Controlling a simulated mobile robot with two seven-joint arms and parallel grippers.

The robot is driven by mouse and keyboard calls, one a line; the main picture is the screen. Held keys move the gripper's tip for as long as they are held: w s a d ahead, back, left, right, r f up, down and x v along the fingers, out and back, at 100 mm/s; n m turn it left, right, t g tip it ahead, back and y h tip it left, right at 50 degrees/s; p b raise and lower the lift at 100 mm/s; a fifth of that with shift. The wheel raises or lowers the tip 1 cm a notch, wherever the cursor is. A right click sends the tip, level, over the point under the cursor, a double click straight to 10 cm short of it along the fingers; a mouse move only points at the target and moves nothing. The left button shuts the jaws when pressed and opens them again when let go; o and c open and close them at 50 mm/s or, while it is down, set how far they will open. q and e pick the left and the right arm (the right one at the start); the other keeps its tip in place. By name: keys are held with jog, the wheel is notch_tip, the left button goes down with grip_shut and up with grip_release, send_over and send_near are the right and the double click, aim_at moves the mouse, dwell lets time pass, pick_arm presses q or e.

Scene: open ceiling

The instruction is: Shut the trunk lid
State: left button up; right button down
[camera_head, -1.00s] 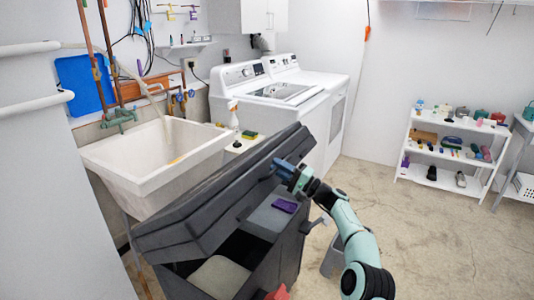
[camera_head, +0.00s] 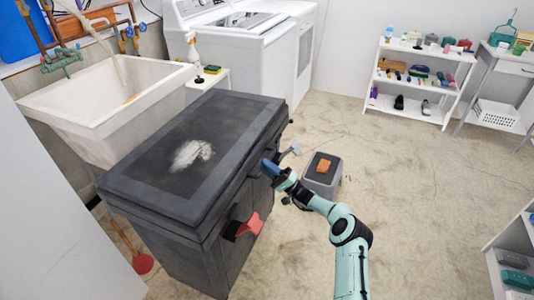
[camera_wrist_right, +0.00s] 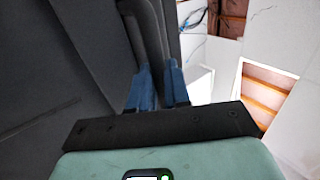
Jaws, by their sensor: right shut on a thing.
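The dark grey trunk (camera_head: 190,258) stands in front of the sink in the head view. Its lid (camera_head: 235,125) lies level over the box and hides the inside. I cannot tell whether the seam is fully closed. My right gripper (camera_head: 268,168) is at the lid's front edge, toward its right end. A red latch-like piece (camera_head: 243,227) and a grey one (camera_head: 290,152) stick out from the trunk's front. My left gripper is not in view.
A white sink (camera_head: 105,105) and a washer (camera_head: 235,50) stand behind the trunk. A grey bin (camera_head: 322,180) with an orange object on top is right of my right gripper. White shelves (camera_head: 420,85) stand at the back. The floor at right is mostly clear.

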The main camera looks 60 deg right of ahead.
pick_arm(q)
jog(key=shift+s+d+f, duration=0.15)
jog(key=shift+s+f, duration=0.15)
pick_arm(e)
jog(key=shift+w+a+f, duration=0.15)
jog(key=shift+w+f, duration=0.25)
jog(key=shift+f, duration=0.3)
jog(key=c, duration=1.2)
grip_release()
jog(key=shift+w, duration=0.15)
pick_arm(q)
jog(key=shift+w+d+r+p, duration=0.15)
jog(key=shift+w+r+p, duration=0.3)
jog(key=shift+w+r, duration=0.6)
pick_arm(e)
jog(key=v, duration=1.4)
jog(key=shift+r, duration=0.1)
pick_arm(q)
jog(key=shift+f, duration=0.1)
